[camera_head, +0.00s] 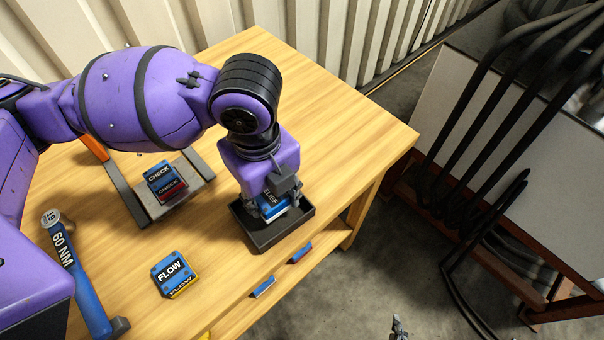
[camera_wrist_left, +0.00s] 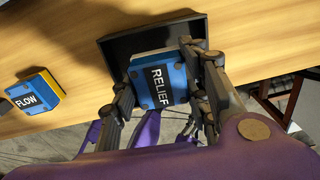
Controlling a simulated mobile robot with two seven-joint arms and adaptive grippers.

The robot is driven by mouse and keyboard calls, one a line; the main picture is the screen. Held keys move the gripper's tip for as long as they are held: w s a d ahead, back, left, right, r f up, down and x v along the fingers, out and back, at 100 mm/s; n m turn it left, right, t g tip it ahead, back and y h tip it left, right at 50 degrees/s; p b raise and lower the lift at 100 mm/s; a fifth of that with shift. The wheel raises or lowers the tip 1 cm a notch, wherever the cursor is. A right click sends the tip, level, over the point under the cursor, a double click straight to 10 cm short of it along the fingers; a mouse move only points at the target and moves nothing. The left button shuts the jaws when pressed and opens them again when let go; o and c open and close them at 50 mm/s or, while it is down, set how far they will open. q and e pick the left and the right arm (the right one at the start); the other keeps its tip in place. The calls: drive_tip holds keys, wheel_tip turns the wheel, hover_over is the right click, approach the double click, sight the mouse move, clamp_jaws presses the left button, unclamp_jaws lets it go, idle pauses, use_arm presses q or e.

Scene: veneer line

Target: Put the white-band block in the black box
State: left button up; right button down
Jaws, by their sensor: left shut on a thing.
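The white-band block (camera_head: 276,209) is blue with a "RELIEF" label and a pale band along its side. In the left wrist view the block (camera_wrist_left: 161,78) sits between my fingers, label facing the camera. My left gripper (camera_head: 272,201) is shut on it, pointing down over the black box (camera_head: 262,242). The box also shows behind the block in the left wrist view (camera_wrist_left: 122,44). The block is within the box's outline; I cannot tell whether it touches the floor. My right gripper (camera_head: 398,329) barely shows at the bottom edge, too small to read its fingers.
A "FLOW" block (camera_head: 170,271) with a yellow band lies on the wooden table (camera_head: 330,120). A "CHECK" block (camera_head: 163,178) with a red band sits on a grey stand (camera_head: 196,169). A blue torque wrench (camera_head: 80,280) lies at the left. The table's right side is clear.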

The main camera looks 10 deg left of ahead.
sight(270, 204)
use_arm(q)
wheel_tip(270, 204, down, 3)
drive_tip(key=shift+s+r, duration=0.1)
drive_tip(key=shift+s, duration=0.05)
use_arm(e)
drive_tip(key=shift+s+f, duration=0.4)
drive_tip(key=shift+f, duration=0.05)
use_arm(q)
drive_tip(key=o, duration=1.5)
drive_tip(key=shift+o, duration=0.2)
use_arm(e)
drive_tip(key=shift+w+r, duration=0.15)
drive_tip(key=shift+w, duration=0.1)
use_arm(q)
wheel_tip(270, 204, up, 11)
drive_tip(key=shift+f+p, duration=0.1)
drive_tip(key=shift+p, duration=0.8)
drive_tip(key=shift+r, duration=0.65)
use_arm(e)
wheel_tip(270, 204, up, 2)
drive_tip(key=shift+w+d+r, duration=0.1)
drive_tip(key=shift+d, duration=0.05)
